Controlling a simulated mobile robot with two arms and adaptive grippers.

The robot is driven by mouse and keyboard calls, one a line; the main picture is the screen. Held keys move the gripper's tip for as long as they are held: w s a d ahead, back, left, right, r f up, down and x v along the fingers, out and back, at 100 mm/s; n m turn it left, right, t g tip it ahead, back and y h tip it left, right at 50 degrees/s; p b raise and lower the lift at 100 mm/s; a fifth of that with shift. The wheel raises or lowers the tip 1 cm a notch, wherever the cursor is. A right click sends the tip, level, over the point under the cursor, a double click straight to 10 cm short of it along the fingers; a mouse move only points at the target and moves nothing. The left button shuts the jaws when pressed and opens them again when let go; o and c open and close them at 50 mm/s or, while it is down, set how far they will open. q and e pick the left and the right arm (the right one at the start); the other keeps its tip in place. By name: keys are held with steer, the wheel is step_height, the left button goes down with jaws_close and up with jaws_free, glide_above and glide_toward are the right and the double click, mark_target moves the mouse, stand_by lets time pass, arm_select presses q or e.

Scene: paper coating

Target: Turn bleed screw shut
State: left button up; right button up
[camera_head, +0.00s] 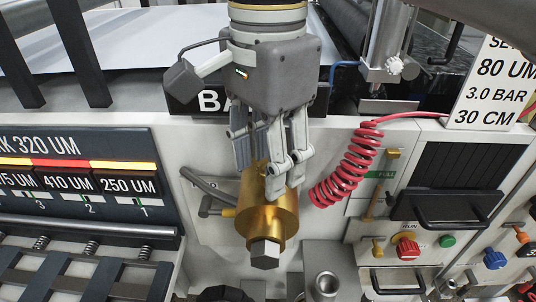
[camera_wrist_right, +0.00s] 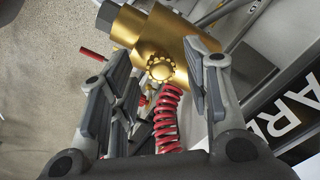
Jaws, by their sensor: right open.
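In the right wrist view the same brass body (camera_wrist_right: 160,35) lies beyond my fingertips. A small knurled brass screw (camera_wrist_right: 160,69), seemingly the bleed screw, shows end-on in the gap between my fingers. In the head view it is mostly hidden behind the fingers. My right gripper (camera_head: 272,170) points down over the brass body from above. Its fingers (camera_wrist_right: 160,80) are open, one on each side of the screw. I cannot tell whether they touch it. My left gripper is not in view.
A red coiled hose (camera_head: 350,165) hangs close to the right of the gripper. A hose fitting (camera_head: 212,208) joins at the left. A control panel with a red knob (camera_head: 408,248) and a black handle (camera_head: 445,207) is at the right. A thickness display (camera_head: 75,180) is at the left.

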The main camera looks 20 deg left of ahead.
steer(key=shift+f, duration=0.15)
steer(key=shift+w+f, duration=0.1)
steer(key=shift+w, duration=0.05)
steer(key=shift+c, duration=0.2)
jaws_close()
